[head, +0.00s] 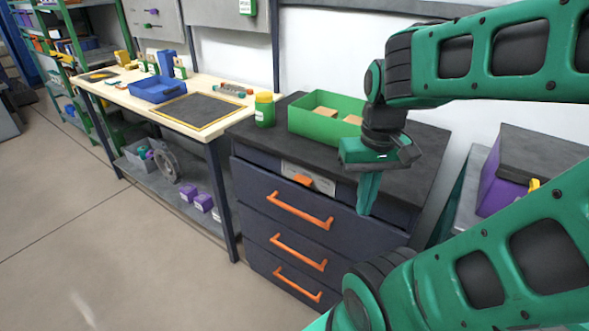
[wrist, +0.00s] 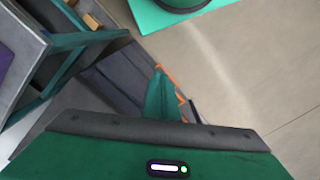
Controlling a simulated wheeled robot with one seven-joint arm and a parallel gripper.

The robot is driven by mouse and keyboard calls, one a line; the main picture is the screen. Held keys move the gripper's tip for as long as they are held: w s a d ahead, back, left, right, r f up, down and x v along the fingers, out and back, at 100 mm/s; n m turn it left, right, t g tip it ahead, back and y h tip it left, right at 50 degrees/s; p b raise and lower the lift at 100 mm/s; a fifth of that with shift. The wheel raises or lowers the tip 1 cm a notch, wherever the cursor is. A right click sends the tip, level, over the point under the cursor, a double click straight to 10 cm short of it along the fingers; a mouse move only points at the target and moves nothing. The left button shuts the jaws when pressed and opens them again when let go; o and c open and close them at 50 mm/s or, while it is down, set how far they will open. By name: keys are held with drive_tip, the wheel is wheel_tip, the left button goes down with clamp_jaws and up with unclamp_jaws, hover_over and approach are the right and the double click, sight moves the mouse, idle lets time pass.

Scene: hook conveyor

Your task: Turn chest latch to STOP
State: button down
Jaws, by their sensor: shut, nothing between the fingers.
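The dark blue chest (head: 258,211) has a black top and several drawers with orange handles. On its upper front sits a pale plate with an orange latch (head: 303,180); the lettering on the plate is too small to read. My gripper (head: 367,212) points down in front of the right part of the chest, to the right of the latch and apart from it. Its green fingers are shut with nothing between them. In the wrist view the shut fingers (wrist: 160,72) show with the chest and its orange handles behind them; the latch cannot be made out there.
A green bin (head: 300,124) with brown boxes and a green jar with a yellow lid (head: 264,110) stand on the chest top. A wooden workbench (head: 125,95) with a blue tray (head: 157,89) is at the left. A purple box (head: 497,187) stands at the right. The floor in front is clear.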

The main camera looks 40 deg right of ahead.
drive_tip(key=w+d+r+n, duration=0.1)
drive_tip(key=w+r+n, duration=0.1)
drive_tip(key=w+n, duration=0.45)
drive_tip(key=w+d+r+n, duration=0.1)
drive_tip(key=w+r+n, duration=0.1)
drive_tip(key=w+n, duration=0.45)
drive_tip(key=n, duration=1.5)
hover_over(296, 178)
drive_tip(key=shift+f, duration=0.25)
wheel_tip(296, 178, down, 13)
drive_tip(key=shift+d+f, duration=0.1)
drive_tip(key=shift+f, duration=0.45)
drive_tip(key=shift+d, duration=0.1)
